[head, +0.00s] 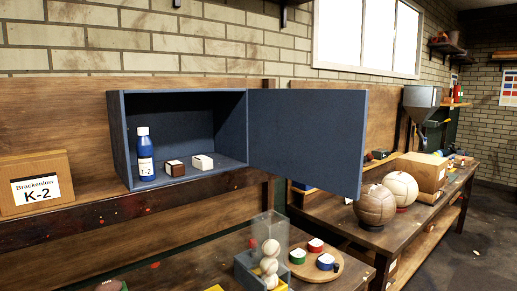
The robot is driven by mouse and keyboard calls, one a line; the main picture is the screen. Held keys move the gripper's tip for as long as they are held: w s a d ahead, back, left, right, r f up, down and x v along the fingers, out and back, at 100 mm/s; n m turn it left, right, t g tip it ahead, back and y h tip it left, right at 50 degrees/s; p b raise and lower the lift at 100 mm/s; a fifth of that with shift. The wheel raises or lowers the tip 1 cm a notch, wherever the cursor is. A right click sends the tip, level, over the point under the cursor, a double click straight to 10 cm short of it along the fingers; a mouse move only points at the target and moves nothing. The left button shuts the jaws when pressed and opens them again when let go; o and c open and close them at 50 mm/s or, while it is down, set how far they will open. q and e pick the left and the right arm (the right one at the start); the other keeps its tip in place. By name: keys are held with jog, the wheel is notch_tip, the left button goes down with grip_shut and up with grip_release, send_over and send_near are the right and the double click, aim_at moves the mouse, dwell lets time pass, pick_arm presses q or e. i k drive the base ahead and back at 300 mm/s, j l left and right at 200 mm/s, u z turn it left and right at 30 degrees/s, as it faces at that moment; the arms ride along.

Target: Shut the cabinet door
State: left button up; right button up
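A dark blue cabinet (180,93) sits on a wooden shelf in the middle left of the head view. Its door (308,137) is hinged on the right side and stands wide open, swung out to the right. Inside are a blue bottle (145,158) with a white cap, a small brown and white box (174,168) and a small white box (203,162). Neither of my grippers shows in the head view.
A cardboard box (37,184) marked K-2 stands left of the cabinet. Below are a clear container of white balls (270,262) and a round board (318,266) with small tins. Leather balls (374,205) sit on the bench to the right, beyond the door.

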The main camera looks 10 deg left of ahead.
aim_at(315, 138)
jog(key=i+l+u, duration=0.2)
jog(key=u, duration=0.25)
jog(key=i+l+u, duration=0.2)
jog(key=u, duration=0.3)
jog(key=l+u, duration=0.45)
jog(key=i+l+u, duration=0.1)
jog(key=l+u, duration=0.4)
jog(key=j, duration=0.15)
